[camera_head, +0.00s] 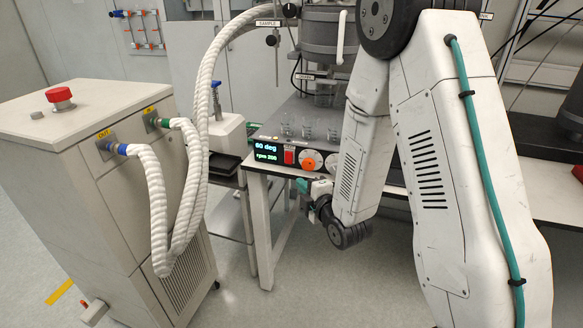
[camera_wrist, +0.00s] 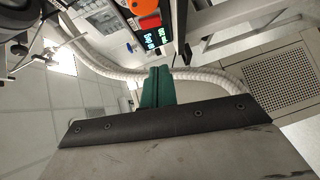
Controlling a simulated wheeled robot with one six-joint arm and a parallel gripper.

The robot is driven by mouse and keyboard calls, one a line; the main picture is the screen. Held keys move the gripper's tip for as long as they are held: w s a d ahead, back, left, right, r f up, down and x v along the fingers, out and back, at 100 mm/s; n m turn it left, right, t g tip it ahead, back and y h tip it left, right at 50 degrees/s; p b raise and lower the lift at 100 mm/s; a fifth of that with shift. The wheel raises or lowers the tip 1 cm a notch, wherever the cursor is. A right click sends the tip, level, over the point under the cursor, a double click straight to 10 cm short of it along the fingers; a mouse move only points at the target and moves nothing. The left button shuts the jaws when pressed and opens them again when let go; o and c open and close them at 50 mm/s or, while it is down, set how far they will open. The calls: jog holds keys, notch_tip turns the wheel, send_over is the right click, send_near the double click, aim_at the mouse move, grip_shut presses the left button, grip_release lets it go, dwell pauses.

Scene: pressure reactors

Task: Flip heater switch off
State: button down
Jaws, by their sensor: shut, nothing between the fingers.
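The heater switch (camera_head: 289,156) is a red rocker on the front of the black control panel, between the lit display (camera_head: 265,151) and an orange knob (camera_head: 309,163). The display reads 60 deg and rpm 200. My gripper (camera_head: 302,185) is just below and in front of the panel, its teal fingers shut and empty. In the wrist view the shut fingers (camera_wrist: 157,72) point toward the panel, short of the display (camera_wrist: 149,38). The red switch (camera_wrist: 150,22) shows above the display. I cannot tell which way the rocker is tipped.
A grey chiller cabinet (camera_head: 105,190) with a red button stands left. White hoses (camera_head: 196,150) run from it up to the reactor (camera_head: 330,40). Glass beakers (camera_head: 309,130) stand on the bench behind the panel.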

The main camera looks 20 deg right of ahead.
send_near(285, 161)
jog(key=w+a, duration=0.2)
jog(key=a, duration=0.1)
jog(key=w+d, duration=0.2)
jog(key=w, duration=0.1)
jog(key=shift+w+d+f, duration=0.1)
jog(key=shift+w+f, duration=0.1)
jog(key=shift+w, duration=0.1)
